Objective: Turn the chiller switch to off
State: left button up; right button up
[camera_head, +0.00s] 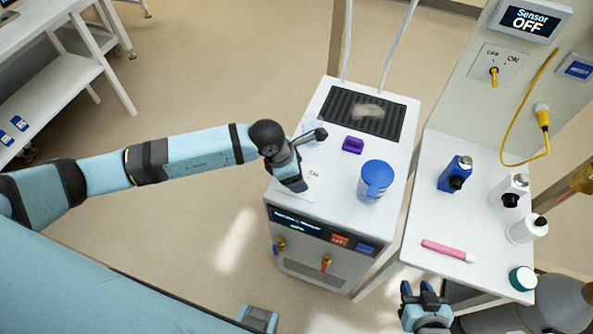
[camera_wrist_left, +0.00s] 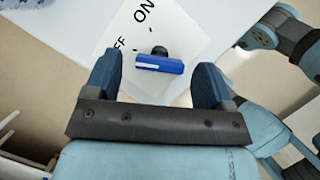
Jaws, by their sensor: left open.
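The chiller (camera_head: 282,208) is a white box with a dark display strip on its front. Its switch (camera_wrist_left: 160,64) has a blue bar handle with a white stripe at its left end, on a pale plate lettered ON and OFF. I cannot tell for sure which mark it points to. My left gripper (camera_wrist_left: 158,74) is open, with one finger on each side of the handle and gaps showing. In the head view the left gripper (camera_head: 291,184) is over the chiller's plate (camera_head: 315,184) and hides the switch. My right gripper (camera_head: 424,293) is open and empty at the bottom.
On the chiller top are a blue-lidded jar (camera_head: 375,180), a purple block (camera_head: 353,145) and a dark grille (camera_head: 362,110). The bench (camera_head: 440,215) at right holds bottles and a pink tube (camera_head: 448,250). A wall switch (camera_head: 494,72) sits under a "Sensor OFF" display (camera_head: 529,20).

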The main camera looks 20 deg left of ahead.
pick_arm(q)
jog(key=b+v, duration=0.1)
jog(key=v, duration=1.2)
jog(key=shift+a+r+b, duration=0.2)
jog(key=shift+r+b, duration=0.05)
jog(key=shift+b, duration=0.15)
jog(key=shift+s+d, duration=0.1)
